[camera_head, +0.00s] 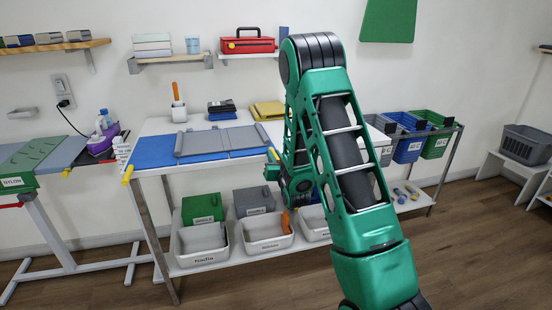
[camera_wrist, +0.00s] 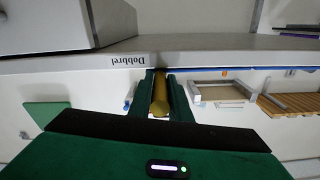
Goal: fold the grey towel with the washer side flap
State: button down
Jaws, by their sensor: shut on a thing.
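The grey towel (camera_head: 220,139) lies spread on a blue folding board (camera_head: 150,153) on the white table. The board has a yellow handle (camera_head: 127,174) at its near left corner. Another yellow handle (camera_head: 272,154) is at its right end, beside my arm. In the wrist view, my gripper (camera_wrist: 160,92) is shut on a yellow rod-like handle (camera_wrist: 160,100), which lies between the two fingers. It appears to be the right-end handle. In the head view my arm hides most of the gripper and the board's right side. I cannot tell which flap is the washer side.
Labelled bins (camera_head: 262,232) stand on the shelf under the table. Dark folded cloths (camera_head: 221,110) and yellow cloths (camera_head: 268,110) lie at the table's back. Blue and green crates (camera_head: 408,148) stand at the right. A wall shelf holds a red toolbox (camera_head: 248,42).

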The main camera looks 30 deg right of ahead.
jog(key=w+a+r+n, duration=0.2)
jog(key=a+r+n, duration=0.4)
jog(key=r+n, duration=0.55)
jog(key=w+a+r+n, duration=0.1)
jog(key=w+a+n, duration=0.1)
jog(key=a+n, duration=0.3)
jog(key=w+a+r+n, duration=0.2)
jog(key=a+n, duration=0.3)
jog(key=a, duration=0.5)
jog(key=shift+a, duration=0.4)
jog(key=c, duration=1.6)
grip_release()
jog(key=shift+c, duration=0.2)
